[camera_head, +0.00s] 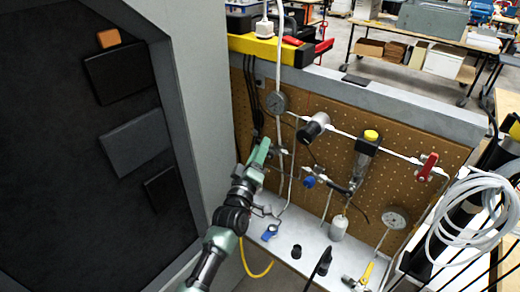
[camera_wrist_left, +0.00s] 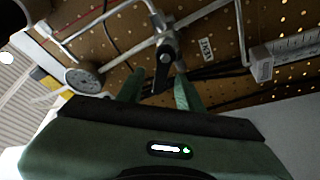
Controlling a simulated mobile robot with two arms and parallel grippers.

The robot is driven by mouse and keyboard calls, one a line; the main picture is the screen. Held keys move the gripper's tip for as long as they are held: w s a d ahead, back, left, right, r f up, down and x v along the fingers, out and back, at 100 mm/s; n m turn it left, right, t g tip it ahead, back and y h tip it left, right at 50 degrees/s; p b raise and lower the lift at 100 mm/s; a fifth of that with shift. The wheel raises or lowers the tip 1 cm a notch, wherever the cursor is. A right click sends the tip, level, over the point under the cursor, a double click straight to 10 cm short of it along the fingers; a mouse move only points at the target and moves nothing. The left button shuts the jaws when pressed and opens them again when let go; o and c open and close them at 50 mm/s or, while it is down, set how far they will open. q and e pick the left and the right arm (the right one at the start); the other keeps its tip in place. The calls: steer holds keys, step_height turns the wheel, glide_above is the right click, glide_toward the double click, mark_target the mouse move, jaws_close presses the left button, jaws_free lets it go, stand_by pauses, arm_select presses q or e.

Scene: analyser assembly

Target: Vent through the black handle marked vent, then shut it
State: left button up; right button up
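The black handle (camera_wrist_left: 163,66) sits on a grey valve fitting in the left wrist view, with a small white label (camera_wrist_left: 206,49) beside it. The label's text is turned and hard to read, but looks like a vent mark. My left gripper (camera_wrist_left: 160,78) has its two green fingers apart, one on each side of the handle. I cannot tell whether either finger touches it. In the head view my left gripper (camera_head: 262,152) is at the left part of the brown pegboard (camera_head: 340,165), and the black handle is not clear there. My right gripper is not in view.
A round gauge (camera_head: 277,102) is above my left gripper. To its right are a blue knob (camera_head: 309,182), a yellow-capped unit (camera_head: 371,136) and a red handle (camera_head: 428,166). A blue handle (camera_head: 270,232) is low on the grey ledge (camera_head: 315,240). A grey cabinet wall (camera_head: 205,85) stands left.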

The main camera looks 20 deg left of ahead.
arm_select(q)
jaws_close()
steer(key=shift+s+d+r+m+h+b, duration=0.3)
steer(key=shift+m+h+b, duration=0.85)
steer(key=shift+m, duration=1.35)
steer(key=shift+d+r+m+h+b, duration=0.15)
steer(key=shift+d+m+h+b, duration=0.7)
steer(key=shift+m, duration=1.65)
steer(key=shift+s+d+r+m+h+b, duration=0.1)
steer(key=shift+s+r+m+h+b, duration=0.1)
steer(key=shift+m+h+b, duration=1.8)
steer(key=shift+m+y+p, duration=0.4)
steer(key=shift+m+p, duration=0.3)
steer(key=shift+p, duration=0.05)
jaws_free()
